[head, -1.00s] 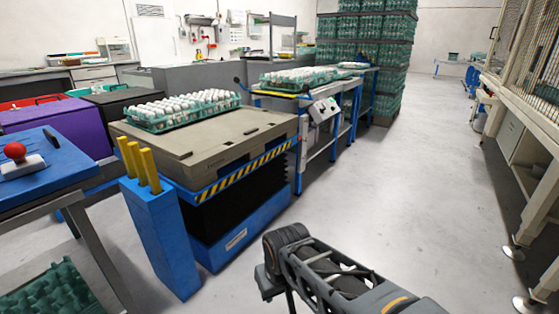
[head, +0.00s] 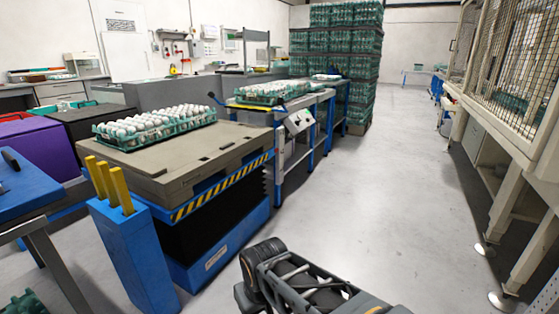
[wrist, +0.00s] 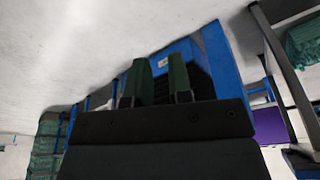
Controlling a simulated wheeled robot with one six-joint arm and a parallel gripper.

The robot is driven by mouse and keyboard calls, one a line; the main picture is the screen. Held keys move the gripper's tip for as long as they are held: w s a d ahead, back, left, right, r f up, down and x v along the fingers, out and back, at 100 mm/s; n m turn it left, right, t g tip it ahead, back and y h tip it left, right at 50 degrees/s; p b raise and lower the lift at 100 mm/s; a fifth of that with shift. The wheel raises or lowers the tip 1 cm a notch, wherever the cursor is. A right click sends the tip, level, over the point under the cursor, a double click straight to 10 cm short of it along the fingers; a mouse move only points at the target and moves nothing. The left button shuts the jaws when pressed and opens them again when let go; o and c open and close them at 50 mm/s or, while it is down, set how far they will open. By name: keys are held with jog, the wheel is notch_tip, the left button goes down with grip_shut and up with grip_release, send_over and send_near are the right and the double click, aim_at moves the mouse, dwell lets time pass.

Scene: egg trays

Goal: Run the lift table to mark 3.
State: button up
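The lift table (head: 218,254) is a blue frame with black bellows and a yellow-and-black striped edge, in the middle left of the head view. A grey-brown pallet (head: 165,176) lies on it, bearing a green tray of white eggs (head: 155,129). I see no readable mark numbers. In the wrist view, my gripper (wrist: 160,65) shows two green fingers with a gap between them and nothing held. Blue lift-table-like parts (wrist: 215,62) show beyond the fingers. In the head view only my arm shows, low in front of the table; the fingertips are hidden.
A blue post with yellow bars (head: 135,252) stands at the table's near left corner. A blue-topped bench (head: 25,192) is at the left edge. A conveyor with egg trays (head: 285,100) stands behind. A cage rack (head: 510,80) lines the right. The floor (head: 370,190) between is clear.

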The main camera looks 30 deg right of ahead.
grip_shut()
dwell(1.3)
